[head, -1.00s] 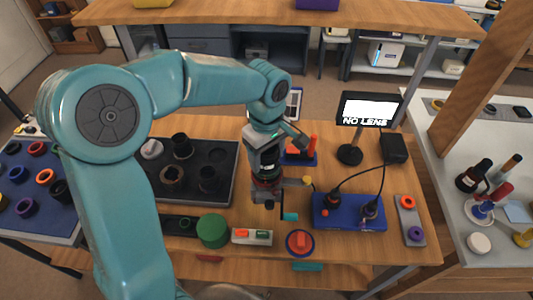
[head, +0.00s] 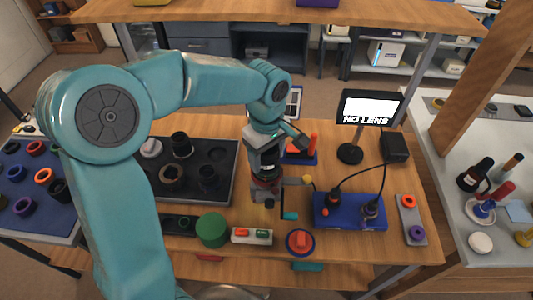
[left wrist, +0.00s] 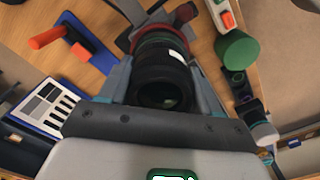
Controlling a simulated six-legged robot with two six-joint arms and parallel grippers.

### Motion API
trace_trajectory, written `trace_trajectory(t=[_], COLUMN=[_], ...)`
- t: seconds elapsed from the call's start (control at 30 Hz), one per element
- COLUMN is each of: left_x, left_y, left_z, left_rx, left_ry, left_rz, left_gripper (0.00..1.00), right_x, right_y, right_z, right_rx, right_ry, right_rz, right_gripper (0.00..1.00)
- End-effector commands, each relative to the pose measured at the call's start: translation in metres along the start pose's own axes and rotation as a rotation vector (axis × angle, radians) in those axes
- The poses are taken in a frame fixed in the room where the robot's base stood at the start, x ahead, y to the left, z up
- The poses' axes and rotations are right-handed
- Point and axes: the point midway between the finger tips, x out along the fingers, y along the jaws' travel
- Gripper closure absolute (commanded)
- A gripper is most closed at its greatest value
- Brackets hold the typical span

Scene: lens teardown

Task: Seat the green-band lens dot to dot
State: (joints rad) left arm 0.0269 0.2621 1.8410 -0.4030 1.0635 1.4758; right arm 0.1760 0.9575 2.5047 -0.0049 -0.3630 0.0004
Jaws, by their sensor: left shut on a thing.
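My left gripper (head: 265,158) points down over the wooden bench. It is shut on a black lens (left wrist: 162,72), whose round glass end faces the left wrist camera. A green band cannot be made out on it now. A red ring (left wrist: 160,42) lies just beyond the lens, around or against its far end; this red part (head: 266,184) also shows below the gripper in the head view, on a dark fixture. Whether the lens is seated, and where any dots are, I cannot tell. The monitor (head: 367,110) reads NO LENS. My right gripper is not in view.
A dark tray (head: 222,190) with several black parts stands left of the fixture. A green cylinder (head: 212,229), a white switch block (head: 252,236), a red knob (head: 300,241) and a blue box (head: 349,212) with cables stand near the front.

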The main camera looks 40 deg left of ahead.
Motion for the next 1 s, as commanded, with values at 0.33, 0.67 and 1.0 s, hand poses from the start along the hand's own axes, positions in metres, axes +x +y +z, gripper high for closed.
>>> trace_trajectory(t=[0.33,0.67,1.0], left_x=[0.0014,0.0055,0.0072], left_y=[0.0002,0.0004,0.0004], left_z=[-0.0001,-0.0004,-0.0004], left_rx=[0.000,0.000,0.000], left_ry=[0.000,0.000,0.000], left_rz=[0.001,0.001,0.001], left_gripper=[0.80,0.80,0.80], right_x=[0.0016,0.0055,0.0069], right_y=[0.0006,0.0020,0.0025], right_z=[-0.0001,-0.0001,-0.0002], right_rx=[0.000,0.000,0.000], right_ry=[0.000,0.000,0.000], right_rz=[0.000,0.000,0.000], right_gripper=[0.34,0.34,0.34])
